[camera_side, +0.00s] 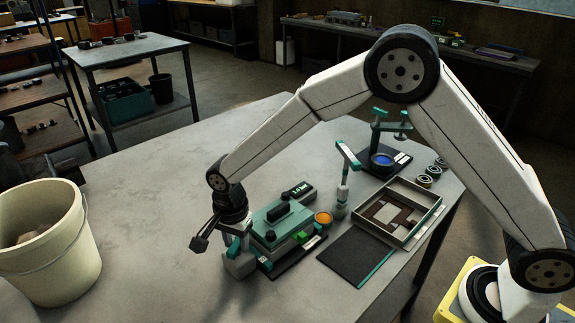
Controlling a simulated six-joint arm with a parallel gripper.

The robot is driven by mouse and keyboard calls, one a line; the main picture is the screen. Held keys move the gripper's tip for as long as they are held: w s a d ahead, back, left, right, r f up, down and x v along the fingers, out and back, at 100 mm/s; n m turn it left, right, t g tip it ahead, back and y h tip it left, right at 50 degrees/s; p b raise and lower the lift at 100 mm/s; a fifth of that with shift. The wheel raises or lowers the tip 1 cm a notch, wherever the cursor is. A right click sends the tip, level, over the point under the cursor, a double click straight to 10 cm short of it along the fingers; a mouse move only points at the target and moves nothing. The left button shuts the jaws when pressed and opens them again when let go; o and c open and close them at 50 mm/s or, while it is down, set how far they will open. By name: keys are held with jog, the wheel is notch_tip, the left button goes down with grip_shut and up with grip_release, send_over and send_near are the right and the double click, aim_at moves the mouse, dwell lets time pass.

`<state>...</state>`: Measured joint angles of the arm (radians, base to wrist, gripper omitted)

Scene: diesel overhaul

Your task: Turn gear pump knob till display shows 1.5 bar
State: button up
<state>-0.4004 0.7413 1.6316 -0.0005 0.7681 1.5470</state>
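The gear pump unit (283,222) is a teal box with black parts on top, on a dark base plate on the grey table. A small dark display (299,190) with bright digits sits behind it; they look like about 1.0 bar, but are too small to read surely. My gripper (236,243) points down at the unit's left end, close to a light grey rounded part (240,264). The knob cannot be made out for certain; my gripper may hide it. I cannot tell whether the fingers are open or touching anything.
An orange-topped cup (323,218) and a teal-headed stand (344,185) are right of the pump. Further right are a black mat (357,257), a parts tray (437,205) and a second stand (388,140). A cream bucket (50,250) is at left. The table's left middle is clear.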

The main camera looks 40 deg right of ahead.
jog(key=shift+o, duration=0.6)
jog(key=shift+r, duration=2.7)
jog(key=shift+r, duration=0.1)
jog(key=shift+r, duration=1.9)
jog(key=shift+d, duration=0.1)
jog(key=s+d+f+n+t, duration=0.2)
jog(key=s+d+f+n, duration=0.1)
jog(key=s+d+n, duration=1)
jog(key=s+d, duration=0.4)
jog(key=d, duration=0.2)
jog(key=shift+s+t, duration=0.2)
jog(key=shift+t, duration=0.1)
jog(key=shift+w, duration=0.1)
